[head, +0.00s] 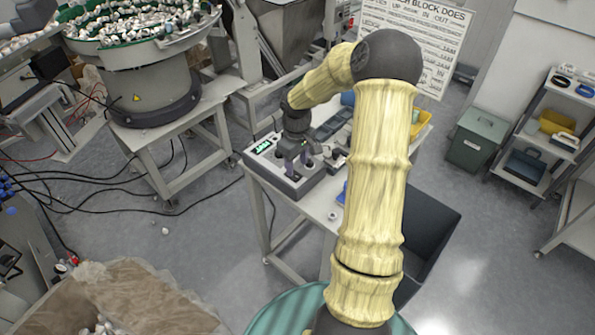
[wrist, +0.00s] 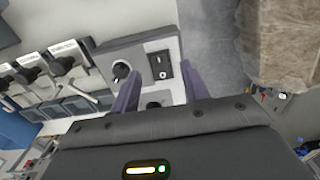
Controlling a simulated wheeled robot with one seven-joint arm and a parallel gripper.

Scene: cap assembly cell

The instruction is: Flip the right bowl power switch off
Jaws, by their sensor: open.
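A black rocker switch (wrist: 160,66) with white markings is set in the grey control box (wrist: 115,52). I cannot read a label naming its bowl or tell which side is pressed in. A round black knob (wrist: 121,71) is to its left, and a second knob (wrist: 154,104) is partly hidden below. My gripper (wrist: 160,76) is open and empty, its two purple fingers on either side of the switch in the picture. I cannot tell if they touch the box. In the head view my gripper (head: 291,158) is over the box (head: 262,163), hiding part of its top.
Several lever modules (wrist: 45,68) stand left of the box in the wrist view. The box sits on a small table (head: 318,208); a dark bin (head: 432,225) is beside it. A bowl feeder (head: 140,75) full of caps stands left. Cables cross the floor.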

